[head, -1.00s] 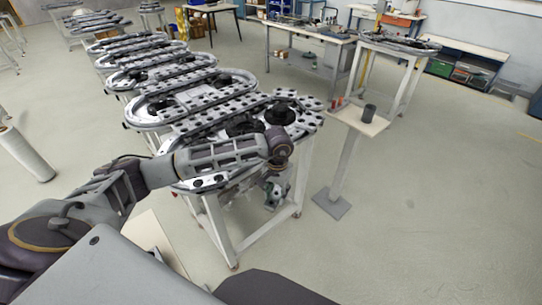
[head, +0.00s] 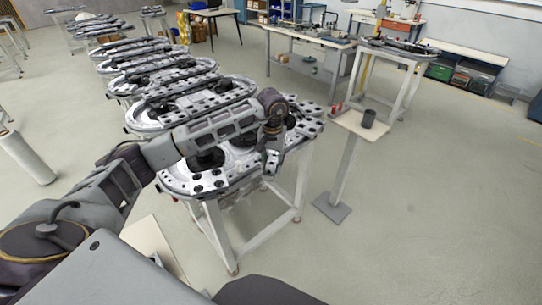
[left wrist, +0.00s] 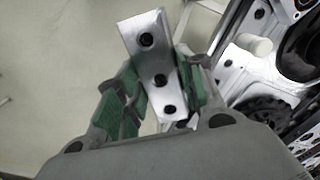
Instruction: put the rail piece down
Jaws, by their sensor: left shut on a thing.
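The rail piece (left wrist: 148,45) is a short silver bar with a row of dark round holes. In the left wrist view it sits between the green pads of my left gripper (left wrist: 160,98), which is shut on it. One end sticks out beyond the fingers. In the head view my left gripper (head: 271,163) hangs at the front right edge of the nearest ring track (head: 215,182). The rail piece is too small there to make out clearly. Whether it touches the track cannot be told. My right gripper is not in view.
More ring tracks (head: 165,75) stretch away behind on the left. A workbench (head: 310,40) stands at the back. The floor at right is clear.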

